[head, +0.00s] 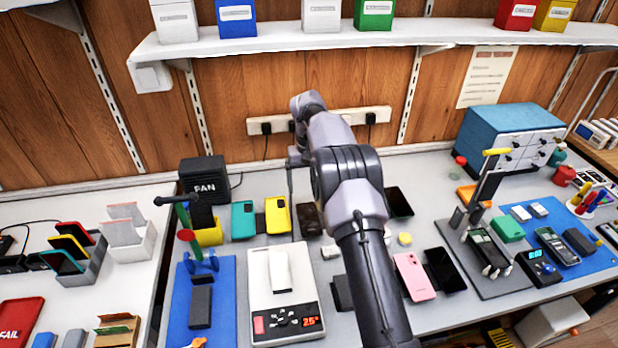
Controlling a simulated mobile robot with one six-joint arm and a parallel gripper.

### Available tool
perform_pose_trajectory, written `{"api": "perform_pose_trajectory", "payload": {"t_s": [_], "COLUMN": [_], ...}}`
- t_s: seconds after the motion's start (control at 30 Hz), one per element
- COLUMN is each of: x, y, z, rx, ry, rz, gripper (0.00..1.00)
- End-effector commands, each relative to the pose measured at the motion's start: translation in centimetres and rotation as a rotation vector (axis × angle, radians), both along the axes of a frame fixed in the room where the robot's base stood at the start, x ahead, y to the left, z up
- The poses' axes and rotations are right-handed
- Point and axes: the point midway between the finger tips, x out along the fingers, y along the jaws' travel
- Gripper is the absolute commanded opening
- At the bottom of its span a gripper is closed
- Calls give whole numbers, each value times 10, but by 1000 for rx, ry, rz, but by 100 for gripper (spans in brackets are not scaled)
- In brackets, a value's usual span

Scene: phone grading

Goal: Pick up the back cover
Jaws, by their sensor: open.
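Several flat phone-shaped pieces lie on the grey bench, and I cannot tell for sure which is the back cover. A pink piece (415,276) with a camera mark lies right of my arm, beside a black slab (445,270). A teal piece (243,220) and a yellow piece (277,215) lie left of my arm. My gripper (291,185) hangs at the arm's far end, just right of the yellow piece; it is open, mostly hidden by the arm, and no held thing shows.
A scale (285,320) bears a white block (281,271). A blue mat (180,300) and a fan box (204,177) are left. A dark stand (505,283) and a blue drawer cabinet (500,120) are right. A shelf (300,38) crosses above. My arm hides the bench middle.

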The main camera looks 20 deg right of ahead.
Motion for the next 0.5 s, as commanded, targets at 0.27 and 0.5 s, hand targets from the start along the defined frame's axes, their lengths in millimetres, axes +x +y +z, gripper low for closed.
{"api": "perform_pose_trajectory", "payload": {"t_s": [0.27, 0.5], "x": [0, 0], "y": [0, 0], "z": [-61, -106], "rx": [0, 0], "ry": [1, 0], "rz": [0, 0], "gripper": [89, 89]}}
